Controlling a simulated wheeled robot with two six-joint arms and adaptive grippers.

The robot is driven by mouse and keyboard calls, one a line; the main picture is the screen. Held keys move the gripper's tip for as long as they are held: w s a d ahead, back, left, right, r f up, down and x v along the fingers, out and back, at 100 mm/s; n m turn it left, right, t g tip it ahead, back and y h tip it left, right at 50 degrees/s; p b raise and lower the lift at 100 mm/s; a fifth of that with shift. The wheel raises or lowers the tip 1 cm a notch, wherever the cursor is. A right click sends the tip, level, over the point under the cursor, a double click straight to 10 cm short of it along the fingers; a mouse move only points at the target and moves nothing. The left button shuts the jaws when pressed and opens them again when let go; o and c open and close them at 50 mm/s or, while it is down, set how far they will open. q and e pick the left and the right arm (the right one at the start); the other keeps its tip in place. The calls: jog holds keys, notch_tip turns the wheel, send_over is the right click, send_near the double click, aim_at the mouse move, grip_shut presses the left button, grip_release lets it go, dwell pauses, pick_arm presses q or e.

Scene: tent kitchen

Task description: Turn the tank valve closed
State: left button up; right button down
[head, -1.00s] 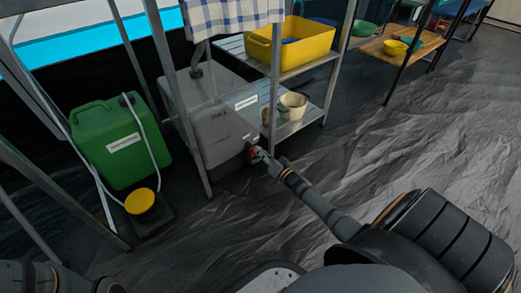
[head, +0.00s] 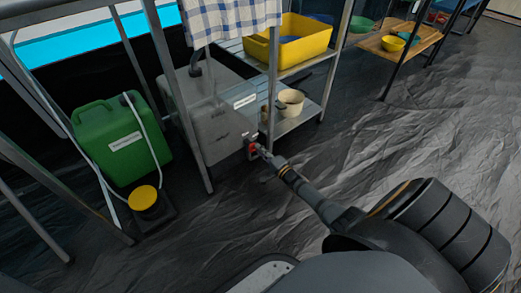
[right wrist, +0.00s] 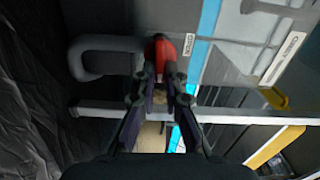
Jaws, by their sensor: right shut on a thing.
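The grey tank (head: 215,125) stands under the metal shelf in the head view. Its valve has a small red handle (head: 252,151) low on the front right. My right gripper (head: 262,152) is at this handle, its arm reaching in from the lower right. In the right wrist view the red handle (right wrist: 163,54) sits between the fingertips of my right gripper (right wrist: 161,85), which is shut on it. A grey bent pipe (right wrist: 90,58) shows beside the handle there. The fingers hide part of the valve. My left gripper is not in view.
A green canister (head: 122,140) and a yellow-lidded container (head: 144,198) stand left of the tank. The shelf holds a yellow tub (head: 300,42) and, lower, a cream pot (head: 292,101). Shelf legs stand close to the valve. The dark floor (head: 400,130) at right is clear.

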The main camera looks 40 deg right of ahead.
jog(key=shift+f+m, duration=0.1)
jog(key=shift+m, duration=0.4)
jog(key=c, duration=1.4)
grip_release()
jog(key=s, duration=0.8)
jog(key=s+d, duration=0.1)
jog(key=s, duration=0.3)
